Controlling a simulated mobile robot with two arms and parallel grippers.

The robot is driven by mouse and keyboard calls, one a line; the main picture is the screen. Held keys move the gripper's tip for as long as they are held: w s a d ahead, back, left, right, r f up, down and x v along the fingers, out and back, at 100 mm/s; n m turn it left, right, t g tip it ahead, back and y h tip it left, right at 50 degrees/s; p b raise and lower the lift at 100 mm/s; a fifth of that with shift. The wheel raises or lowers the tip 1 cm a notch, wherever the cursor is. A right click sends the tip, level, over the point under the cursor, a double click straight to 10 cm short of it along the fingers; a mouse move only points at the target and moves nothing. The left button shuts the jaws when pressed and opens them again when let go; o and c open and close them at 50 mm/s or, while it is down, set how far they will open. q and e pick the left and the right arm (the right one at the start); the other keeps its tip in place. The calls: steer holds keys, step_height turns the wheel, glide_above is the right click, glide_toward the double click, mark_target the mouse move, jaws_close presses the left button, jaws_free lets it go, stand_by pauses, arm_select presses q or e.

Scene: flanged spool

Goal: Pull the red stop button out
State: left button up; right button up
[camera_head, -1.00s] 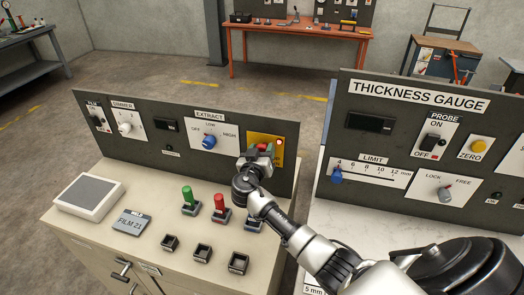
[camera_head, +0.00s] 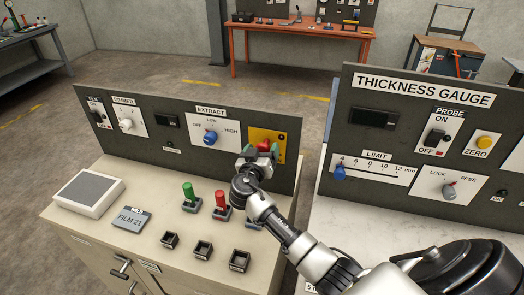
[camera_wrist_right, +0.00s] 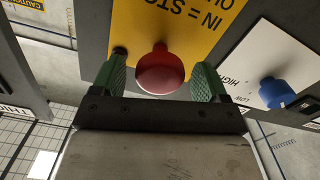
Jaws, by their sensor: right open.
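The red stop button (camera_head: 264,146) is a round knob on a yellow plate (camera_head: 260,133) at the right end of the left console's upright panel. In the right wrist view the red button (camera_wrist_right: 161,72) stands out from the yellow plate (camera_wrist_right: 195,20), which carries the words "IN = STO", cut off. My right gripper (camera_head: 261,153) is open in front of the plate. In its wrist view the green finger pads are on either side of the button, with a gap on each side. My left gripper is not in view.
The blue extract knob (camera_head: 210,138) is left of the yellow plate. The thickness gauge panel (camera_head: 400,100) stands close on the right.

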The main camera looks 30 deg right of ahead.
steer(key=shift+f, duration=0.1)
steer(key=b+v, duration=0.3)
steer(key=v, duration=0.7)
steer(key=shift+s+a+b, duration=0.25)
steer(key=shift+s+b, duration=0.05)
